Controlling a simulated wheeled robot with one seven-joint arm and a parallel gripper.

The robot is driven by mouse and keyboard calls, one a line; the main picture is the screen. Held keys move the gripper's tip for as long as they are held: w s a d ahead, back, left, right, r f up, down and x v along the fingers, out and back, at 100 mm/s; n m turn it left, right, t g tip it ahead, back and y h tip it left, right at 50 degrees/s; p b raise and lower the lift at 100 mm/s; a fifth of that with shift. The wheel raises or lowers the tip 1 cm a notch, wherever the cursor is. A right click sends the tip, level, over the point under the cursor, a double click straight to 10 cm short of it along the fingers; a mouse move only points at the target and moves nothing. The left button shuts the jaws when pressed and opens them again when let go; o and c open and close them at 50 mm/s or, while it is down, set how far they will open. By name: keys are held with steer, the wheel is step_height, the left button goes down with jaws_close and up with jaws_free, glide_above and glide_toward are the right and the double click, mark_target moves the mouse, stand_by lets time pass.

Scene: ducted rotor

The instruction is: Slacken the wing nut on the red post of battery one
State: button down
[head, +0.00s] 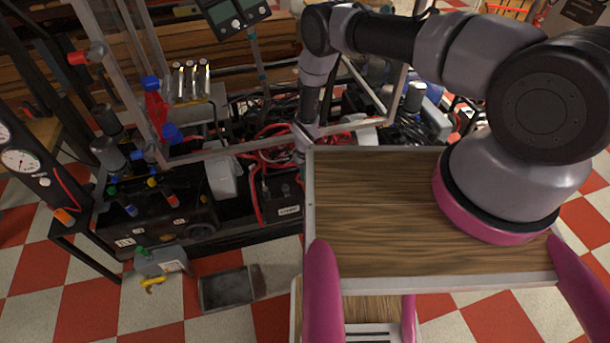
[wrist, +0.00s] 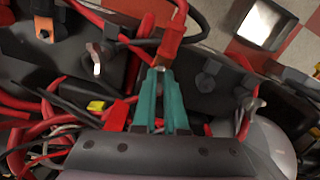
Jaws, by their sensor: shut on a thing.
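My gripper (wrist: 161,76) has teal fingers, closed together on a small pale metal piece (wrist: 160,69) that looks like the wing nut. Most of it is hidden between the fingertips. A red lug or cover (wrist: 172,42) with a red cable lies just beyond the tips. A dark battery case (wrist: 205,85) shows to the right of the fingers. In the head view my arm reaches down behind the wooden board to a black battery (head: 283,207) with a white label. The fingertips and post are too small to make out there. I cannot read which battery it is.
Another metal wing-shaped piece (wrist: 97,62) stands left of the fingers. Red and black cables crowd around the gripper. A metal frame bar (head: 235,151) crosses close to my arm. A grey tray (head: 229,290) lies on the checkered floor.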

stand_by(0.4)
steer(key=c, duration=1)
jaws_free()
steer(key=shift+o, duration=0.2)
steer(key=shift+r, duration=0.1)
step_height(320, 180, up, 11)
steer(key=shift+f, duration=0.2)
